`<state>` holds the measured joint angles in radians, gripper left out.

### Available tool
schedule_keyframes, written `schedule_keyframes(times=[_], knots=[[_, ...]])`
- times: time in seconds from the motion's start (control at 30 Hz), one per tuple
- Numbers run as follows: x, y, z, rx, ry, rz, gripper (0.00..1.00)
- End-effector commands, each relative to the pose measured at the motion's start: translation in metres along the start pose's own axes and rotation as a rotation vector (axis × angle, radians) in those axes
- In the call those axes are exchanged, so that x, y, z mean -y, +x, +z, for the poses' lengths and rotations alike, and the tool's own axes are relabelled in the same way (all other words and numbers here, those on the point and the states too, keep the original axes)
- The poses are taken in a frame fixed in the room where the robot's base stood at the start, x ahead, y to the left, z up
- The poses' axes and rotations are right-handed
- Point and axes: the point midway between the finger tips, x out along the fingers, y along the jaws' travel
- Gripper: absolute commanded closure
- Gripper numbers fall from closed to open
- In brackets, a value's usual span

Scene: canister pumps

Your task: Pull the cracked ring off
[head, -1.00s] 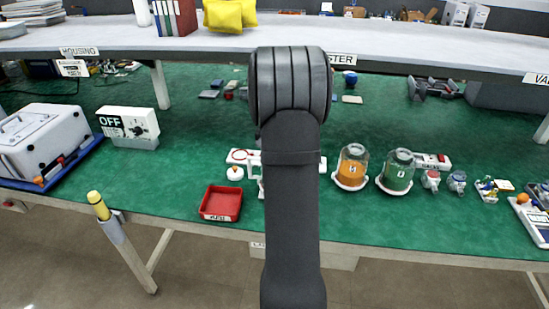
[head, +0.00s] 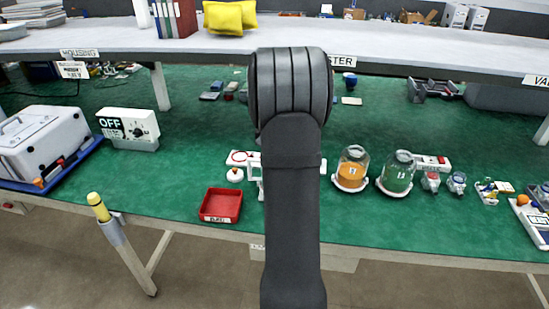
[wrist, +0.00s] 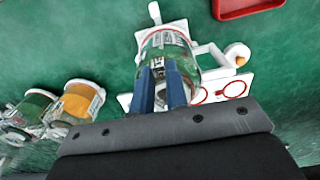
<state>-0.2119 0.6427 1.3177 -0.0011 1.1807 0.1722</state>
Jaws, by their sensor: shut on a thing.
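A clear canister (wrist: 168,42) shows in the wrist view, by a white stand (wrist: 207,52) on the green bench. My gripper (wrist: 162,78) has its two blue fingers at the canister, with a small grey and white part (wrist: 160,68) between them. The gripper is shut on this part. I cannot tell whether it is the cracked ring; no crack can be made out. In the head view my arm hides the gripper, the clear canister and most of the stand. A white card with red circles (wrist: 236,89) lies beside the canister.
A red tray (head: 221,204) lies near the bench's front edge. A white switch box marked OFF (head: 128,128) stands left. A shelf (head: 300,45) overhangs the back. Open bench (head: 200,155) lies left of the arm.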

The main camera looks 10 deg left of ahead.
Motion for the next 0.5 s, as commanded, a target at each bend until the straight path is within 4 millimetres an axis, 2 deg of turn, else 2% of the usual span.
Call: schedule_keyframes(times=[0.5], knots=[[0.0000, -0.0063, 0.0000, 0.000, 0.000, 0.000, 1.00]])
